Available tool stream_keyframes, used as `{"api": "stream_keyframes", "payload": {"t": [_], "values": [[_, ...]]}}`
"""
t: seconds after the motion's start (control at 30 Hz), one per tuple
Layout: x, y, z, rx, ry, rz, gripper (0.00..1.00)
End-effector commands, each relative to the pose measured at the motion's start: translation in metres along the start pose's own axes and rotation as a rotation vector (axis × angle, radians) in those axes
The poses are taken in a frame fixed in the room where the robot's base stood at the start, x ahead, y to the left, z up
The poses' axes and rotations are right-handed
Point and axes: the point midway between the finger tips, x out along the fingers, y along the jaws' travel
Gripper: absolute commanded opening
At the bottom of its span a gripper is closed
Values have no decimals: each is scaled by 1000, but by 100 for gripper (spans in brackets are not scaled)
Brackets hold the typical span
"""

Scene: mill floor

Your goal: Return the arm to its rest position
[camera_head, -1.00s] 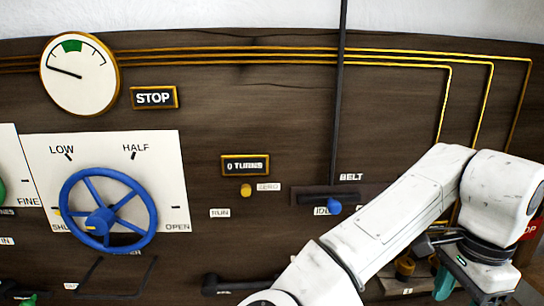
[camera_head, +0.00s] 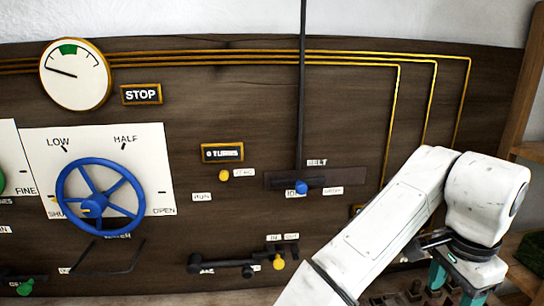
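My white arm reaches in from the bottom of the head view to the right side. My gripper (camera_head: 452,290) hangs from its end at the lower right, pointing down. Its two teal fingers show apart, with a gap and nothing visible between them. The fingertips are partly cut off by the frame edge and hard to make out. The gripper is in front of the lower right of the dark panel (camera_head: 240,100) and well away from the blue handwheel (camera_head: 100,200).
The panel carries a gauge (camera_head: 75,75), a STOP sign (camera_head: 141,94), a blue-knobbed lever (camera_head: 301,187), a yellow knob (camera_head: 224,175) and a black crank handle (camera_head: 220,264). A wooden shelf frame (camera_head: 518,110) stands at the right edge. Small items sit below the gripper.

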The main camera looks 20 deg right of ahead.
Motion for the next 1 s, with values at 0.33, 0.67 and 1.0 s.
{"api": "stream_keyframes", "payload": {"t": [0.33,0.67,1.0], "values": [[10,-11,-39,-148,236,-93,59],[32,-39,-53,-577,538,-206,59],[106,-38,16,-1155,580,-290,59]]}}
